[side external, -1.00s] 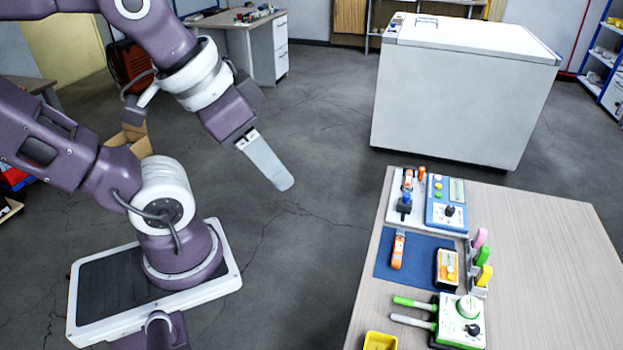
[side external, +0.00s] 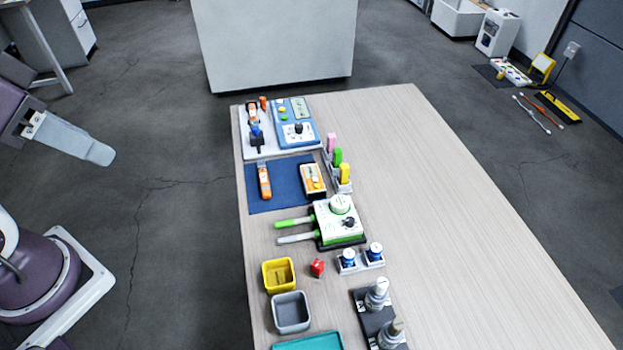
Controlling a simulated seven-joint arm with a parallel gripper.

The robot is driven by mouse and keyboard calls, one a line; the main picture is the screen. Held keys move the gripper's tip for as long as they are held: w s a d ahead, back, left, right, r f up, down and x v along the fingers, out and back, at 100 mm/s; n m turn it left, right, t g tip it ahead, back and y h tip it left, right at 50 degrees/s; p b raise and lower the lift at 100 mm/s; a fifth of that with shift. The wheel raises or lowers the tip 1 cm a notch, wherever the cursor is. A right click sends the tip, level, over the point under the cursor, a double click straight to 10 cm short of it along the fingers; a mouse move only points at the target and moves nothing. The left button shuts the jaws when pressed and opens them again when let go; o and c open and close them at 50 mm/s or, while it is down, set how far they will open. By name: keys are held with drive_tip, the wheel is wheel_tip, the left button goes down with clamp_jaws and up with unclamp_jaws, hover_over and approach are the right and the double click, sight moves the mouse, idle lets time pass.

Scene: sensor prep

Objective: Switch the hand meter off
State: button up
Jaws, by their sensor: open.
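A small orange-and-white handheld unit (side external: 313,179), which looks like the hand meter, lies on the right part of a blue mat (side external: 285,195). Its switch is too small to read. A slim orange-and-white tool (side external: 264,181) lies at the mat's left side, apart from it. My gripper (side external: 100,153) is at the left edge of the picture, over the floor and well clear of the table. One long grey finger shows plainly; the gripper is open, with nothing seen in it.
Behind the mat is a blue meter box (side external: 296,122) on a white tray. Coloured blocks (side external: 338,157) stand right of the mat. A green-and-white instrument (side external: 338,222) with two probes, a yellow bin (side external: 278,275) and a grey bin (side external: 291,312) are nearer. The table's right side (side external: 440,220) is bare.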

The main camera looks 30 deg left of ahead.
drive_tip(key=shift+c, duration=0.2)
clamp_jaws()
idle(1.4)
